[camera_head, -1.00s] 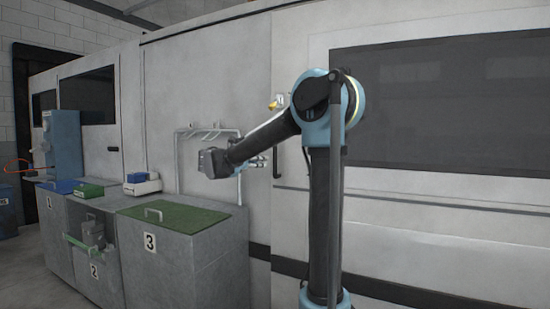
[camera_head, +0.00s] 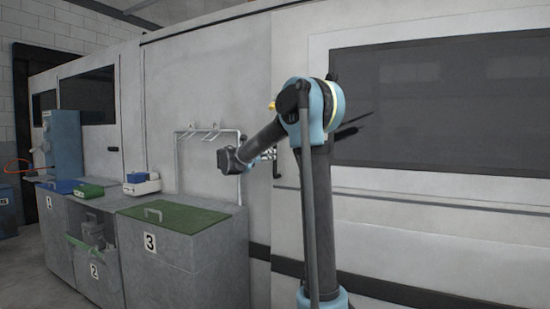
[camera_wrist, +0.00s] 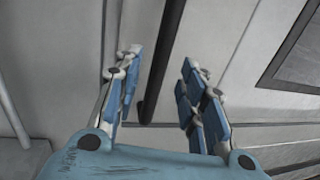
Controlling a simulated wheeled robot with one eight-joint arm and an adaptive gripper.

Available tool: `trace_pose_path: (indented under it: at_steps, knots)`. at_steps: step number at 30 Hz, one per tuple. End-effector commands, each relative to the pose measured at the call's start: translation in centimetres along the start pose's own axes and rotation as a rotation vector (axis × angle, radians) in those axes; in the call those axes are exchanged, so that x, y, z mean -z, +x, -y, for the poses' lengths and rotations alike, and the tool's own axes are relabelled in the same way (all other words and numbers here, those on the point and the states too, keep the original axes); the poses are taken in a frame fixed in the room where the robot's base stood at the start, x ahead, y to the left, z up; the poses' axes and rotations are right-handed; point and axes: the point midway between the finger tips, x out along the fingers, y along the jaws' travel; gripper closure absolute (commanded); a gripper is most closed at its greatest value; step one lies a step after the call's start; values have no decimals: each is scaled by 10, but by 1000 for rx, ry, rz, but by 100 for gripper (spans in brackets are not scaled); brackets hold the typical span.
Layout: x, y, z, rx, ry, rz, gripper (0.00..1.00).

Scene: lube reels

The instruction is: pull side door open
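The side door (camera_head: 440,232) is a large pale grey panel with a dark window, at the right of the head view. Its dark upright handle (camera_head: 276,169) is near its left edge. My gripper (camera_head: 269,154) is at the handle's upper part, partly hidden. In the wrist view, my gripper (camera_wrist: 158,60) has its two blue fingers apart with nothing held. The black handle bar (camera_wrist: 160,65) shows in the gap between them, lying aslant. I cannot tell whether either finger touches it. The door looks closed.
A grey cabinet with a green lid (camera_head: 178,215) marked 3 stands left of the door. A white pipe rack (camera_head: 186,133) is on the wall behind it. Boxes (camera_head: 142,184) sit on the cabinets further left. A dark window (camera_wrist: 300,55) shows at the right of the wrist view.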

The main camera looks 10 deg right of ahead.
Motion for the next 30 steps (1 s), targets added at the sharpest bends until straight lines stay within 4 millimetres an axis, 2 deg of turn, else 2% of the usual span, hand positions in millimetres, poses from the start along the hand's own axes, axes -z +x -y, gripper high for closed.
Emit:
trace_pose_path:
  at_steps: [3,10,15,23,24,29,30]
  knots:
    - [0,22,1,3,0,0,63]
    - [0,50,0,2,0,0,63]
    - [0,59,0,0,0,0,63]
    - [0,60,0,0,0,0,63]
    - [0,60,0,0,0,0,65]
    - [0,60,0,0,0,0,100]
    - [0,60,0,0,0,0,100]
